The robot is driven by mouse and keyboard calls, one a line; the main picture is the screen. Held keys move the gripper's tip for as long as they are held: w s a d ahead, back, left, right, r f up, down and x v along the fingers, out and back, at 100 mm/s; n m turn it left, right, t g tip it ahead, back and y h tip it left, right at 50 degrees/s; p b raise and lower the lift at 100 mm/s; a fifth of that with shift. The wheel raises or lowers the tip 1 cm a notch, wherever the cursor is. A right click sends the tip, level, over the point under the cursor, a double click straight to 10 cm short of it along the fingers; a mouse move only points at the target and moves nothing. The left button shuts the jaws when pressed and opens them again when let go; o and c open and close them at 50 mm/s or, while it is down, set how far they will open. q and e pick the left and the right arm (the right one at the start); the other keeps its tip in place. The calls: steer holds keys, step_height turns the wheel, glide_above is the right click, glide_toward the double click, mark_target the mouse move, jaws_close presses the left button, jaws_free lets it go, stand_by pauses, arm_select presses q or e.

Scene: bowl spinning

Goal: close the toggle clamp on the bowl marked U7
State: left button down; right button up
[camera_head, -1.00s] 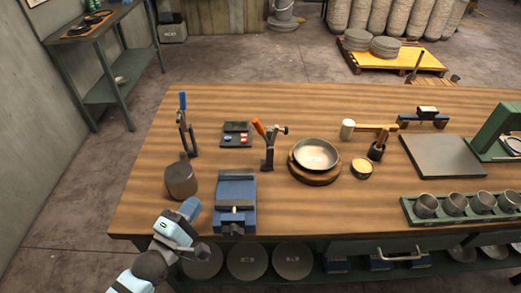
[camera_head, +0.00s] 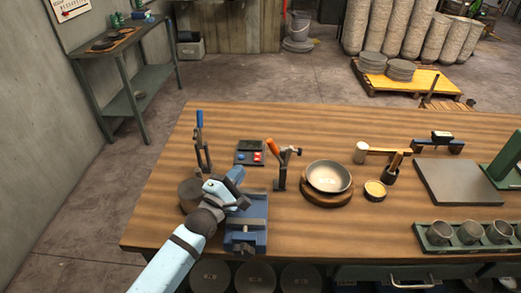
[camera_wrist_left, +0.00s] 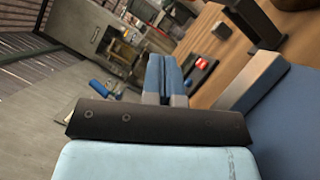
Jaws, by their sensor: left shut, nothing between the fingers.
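A metal bowl (camera_head: 328,176) sits on a round wooden block (camera_head: 326,198); a small marking inside it is too small to read. Just left of it stands a toggle clamp with an orange handle (camera_head: 273,147), the handle tilted up and leftward. A second clamp with an upright blue handle (camera_head: 200,120) stands farther left. My left gripper (camera_head: 237,175) is shut and empty above the blue vise (camera_head: 246,236), left of the orange-handled clamp. In the left wrist view its blue fingers (camera_wrist_left: 165,73) lie together. My right gripper is not in view.
A dark box with red and blue buttons (camera_head: 250,152) lies beyond my left gripper. A dark cylinder (camera_head: 190,194) stands beside my arm. Bare wood lies in front of the bowl.

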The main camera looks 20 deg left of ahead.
arm_select(q)
steer(key=w+d+r+p, duration=0.1)
steer(key=w+d+r, duration=0.1)
steer(key=w+d, duration=0.2)
steer(key=shift+a+x, duration=0.3)
steer(key=shift+x, duration=1.3)
steer(key=shift+w+d+r+p, duration=0.1)
steer(key=shift+p, duration=0.2)
